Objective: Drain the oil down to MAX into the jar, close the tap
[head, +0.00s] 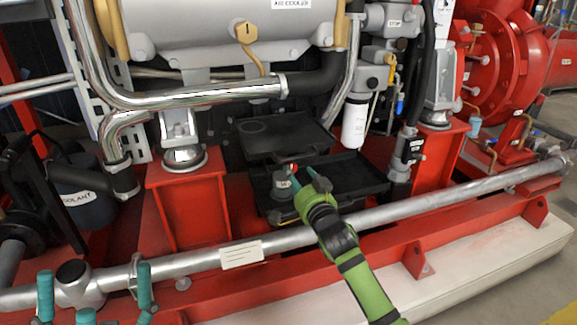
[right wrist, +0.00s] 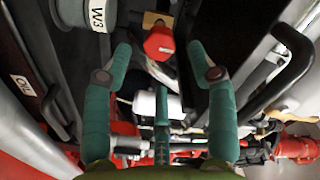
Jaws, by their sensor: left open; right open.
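A red faceted knob, which looks like the tap handle (right wrist: 158,42), shows between and just beyond the fingertips of my right gripper (right wrist: 160,52) in the right wrist view. The fingers are spread and stand apart from it in the picture. In the head view my right gripper (head: 306,182) is above the black tray, with a small red part (head: 293,167) by its left fingertip. A small grey round container (head: 282,184) with a label stands there; I cannot tell if it is the jar. My left gripper (head: 95,286) is open and empty at the lower left. No oil level is readable.
A black tray (head: 352,176) lies under the engine, with a dark flat plate (head: 282,137) behind it. A silver pipe (head: 390,213) runs across the front. A red pedestal (head: 190,208) stands left and a white filter (head: 354,125) hangs at the back.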

